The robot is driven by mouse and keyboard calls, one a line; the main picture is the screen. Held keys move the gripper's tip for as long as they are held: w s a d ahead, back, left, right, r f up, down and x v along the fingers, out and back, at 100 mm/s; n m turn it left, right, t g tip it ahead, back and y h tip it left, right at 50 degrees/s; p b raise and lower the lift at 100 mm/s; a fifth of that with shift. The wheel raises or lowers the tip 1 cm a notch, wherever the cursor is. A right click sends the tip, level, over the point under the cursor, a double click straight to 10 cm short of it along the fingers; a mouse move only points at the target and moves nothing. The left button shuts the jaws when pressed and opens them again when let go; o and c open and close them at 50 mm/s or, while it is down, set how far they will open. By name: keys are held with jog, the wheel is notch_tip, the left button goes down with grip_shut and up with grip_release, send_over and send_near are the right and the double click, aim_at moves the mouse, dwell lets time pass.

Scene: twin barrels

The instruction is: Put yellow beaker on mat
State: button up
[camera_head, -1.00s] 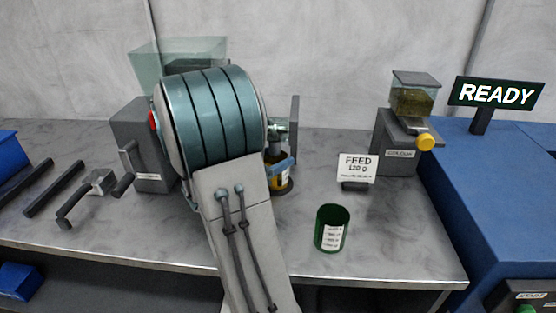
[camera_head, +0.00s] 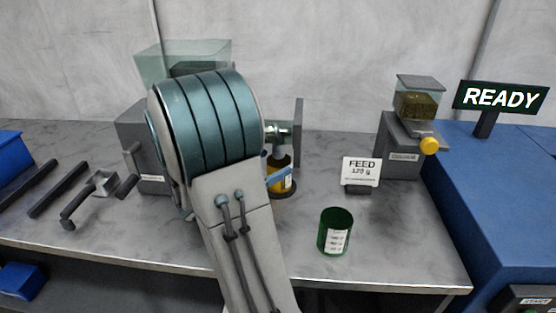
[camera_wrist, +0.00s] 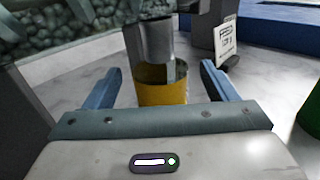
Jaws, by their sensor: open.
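The yellow beaker (camera_head: 287,183) stands upright on a dark round base (camera_head: 285,194) below a metal spout, partly hidden by my arm and a blue finger. It also shows in the wrist view (camera_wrist: 162,94), directly under the grey cylinder of the spout. My gripper (camera_wrist: 161,68) is open, with one blue finger on each side of the beaker and gaps visible between. In the head view my gripper (camera_head: 279,175) is mostly hidden behind my arm. I cannot make out a separate mat for certain.
A green beaker (camera_head: 336,232) with a white label stands to the right near the front edge. A FEED 120 g card (camera_head: 361,171) and a grey dispenser (camera_head: 400,150) stand behind it. A READY sign (camera_head: 500,96) stands on the blue unit (camera_head: 490,190).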

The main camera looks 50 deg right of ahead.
jog(key=a, duration=0.6)
jog(key=w+a, duration=0.1)
jog(key=a, duration=0.2)
